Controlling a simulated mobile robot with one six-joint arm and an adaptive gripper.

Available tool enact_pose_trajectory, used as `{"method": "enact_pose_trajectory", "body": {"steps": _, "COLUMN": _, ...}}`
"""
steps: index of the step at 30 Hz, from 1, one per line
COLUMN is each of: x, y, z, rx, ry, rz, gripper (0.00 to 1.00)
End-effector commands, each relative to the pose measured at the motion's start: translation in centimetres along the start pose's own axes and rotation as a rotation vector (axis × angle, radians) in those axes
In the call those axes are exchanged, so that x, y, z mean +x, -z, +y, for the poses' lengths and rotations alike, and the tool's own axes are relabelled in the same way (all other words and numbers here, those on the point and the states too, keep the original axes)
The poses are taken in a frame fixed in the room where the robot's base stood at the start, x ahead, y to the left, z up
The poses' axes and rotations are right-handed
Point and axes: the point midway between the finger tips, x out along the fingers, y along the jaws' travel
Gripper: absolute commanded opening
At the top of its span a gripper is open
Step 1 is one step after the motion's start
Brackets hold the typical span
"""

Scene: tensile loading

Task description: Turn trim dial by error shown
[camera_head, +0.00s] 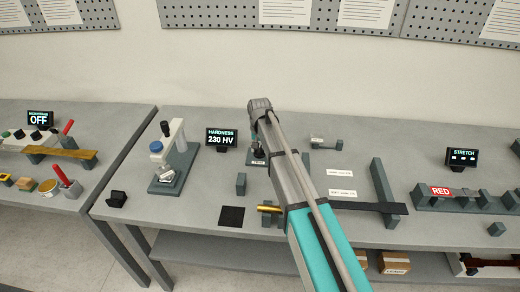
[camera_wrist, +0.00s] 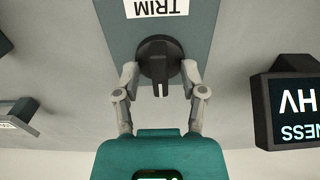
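The trim dial (camera_wrist: 160,57) is a round black knob with a raised bar, on a grey plate with an upside-down TRIM label (camera_wrist: 157,8) in the wrist view. The bar points down toward my gripper's palm. My gripper (camera_wrist: 160,72) has one finger on each side of the dial, close to its rim; I cannot tell whether they touch it. In the head view my arm partly hides the dial, and my gripper (camera_head: 257,150) is over its plate. The hardness display (camera_head: 221,138) reads 230 HV and shows partly in the wrist view (camera_wrist: 290,105).
A hardness tester (camera_head: 172,155) stands left of the display. A black square pad (camera_head: 231,216) and small grey blocks lie in front. A STRETCH display (camera_head: 462,158) and a red-labelled fixture (camera_head: 455,198) are at the right. Another bench with an OFF display (camera_head: 40,119) is at the left.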

Motion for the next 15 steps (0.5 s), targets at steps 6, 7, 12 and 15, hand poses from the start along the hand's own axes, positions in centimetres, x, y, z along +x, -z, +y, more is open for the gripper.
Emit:
{"method": "enact_pose_trajectory", "body": {"steps": 6, "x": 0.0, "y": 0.0, "z": 0.01, "rx": 0.0, "ry": 0.0, "rz": 0.0, "gripper": 0.12}}
{"method": "enact_pose_trajectory", "body": {"steps": 7, "x": 0.0, "y": 0.0, "z": 0.01, "rx": 0.0, "ry": 0.0, "rz": 0.0, "gripper": 0.06}}
{"method": "enact_pose_trajectory", "body": {"steps": 12, "x": 0.0, "y": 0.0, "z": 0.02, "rx": 0.0, "ry": 0.0, "rz": 0.0, "gripper": 0.0}}
{"method": "enact_pose_trajectory", "body": {"steps": 15, "x": 0.0, "y": -0.02, "z": 0.17, "rx": -0.001, "ry": -0.001, "rz": 0.0, "gripper": 0.0}}
